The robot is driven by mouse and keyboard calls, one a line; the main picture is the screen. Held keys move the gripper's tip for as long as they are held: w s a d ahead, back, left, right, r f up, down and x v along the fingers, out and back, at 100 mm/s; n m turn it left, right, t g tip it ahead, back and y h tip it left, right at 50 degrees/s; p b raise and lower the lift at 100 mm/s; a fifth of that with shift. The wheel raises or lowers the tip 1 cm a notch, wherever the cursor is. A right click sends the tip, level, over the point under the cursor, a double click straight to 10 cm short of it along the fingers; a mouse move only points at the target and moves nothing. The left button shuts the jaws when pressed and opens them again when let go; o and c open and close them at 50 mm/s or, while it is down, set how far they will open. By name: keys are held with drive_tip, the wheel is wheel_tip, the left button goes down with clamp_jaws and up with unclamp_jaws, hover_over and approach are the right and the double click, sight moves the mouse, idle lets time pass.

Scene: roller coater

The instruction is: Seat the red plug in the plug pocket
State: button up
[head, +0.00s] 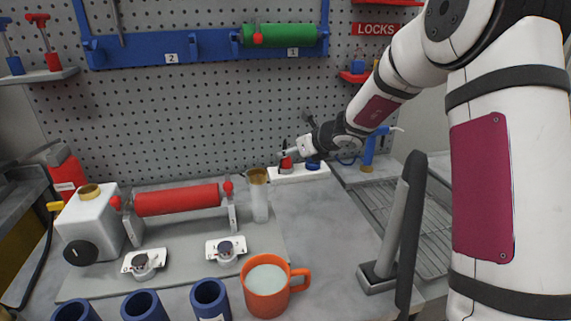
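A small red piece (286,163), which looks like the red plug, stands upright at the left end of a white block (300,175) at the back of the bench. My gripper (284,154) is small and far off in the head view, right at the top of the red piece and partly covering it. I cannot tell whether its fingers touch or close on it. A blue piece (313,165) stands on the same block, just right of the red one. I cannot make out which opening is the plug pocket.
A clear cylinder with a brass-coloured top (258,195) stands just left of the white block. A red roller (178,199) on a stand is farther left. An orange mug (267,287) is in front. A grey upright handle (392,230) rises at right. The bench centre is clear.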

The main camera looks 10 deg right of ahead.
sight(286, 162)
drive_tip(key=x, duration=0.4)
drive_tip(key=shift+w+a+f, duration=0.15)
drive_tip(key=shift+f, duration=0.15)
clamp_jaws()
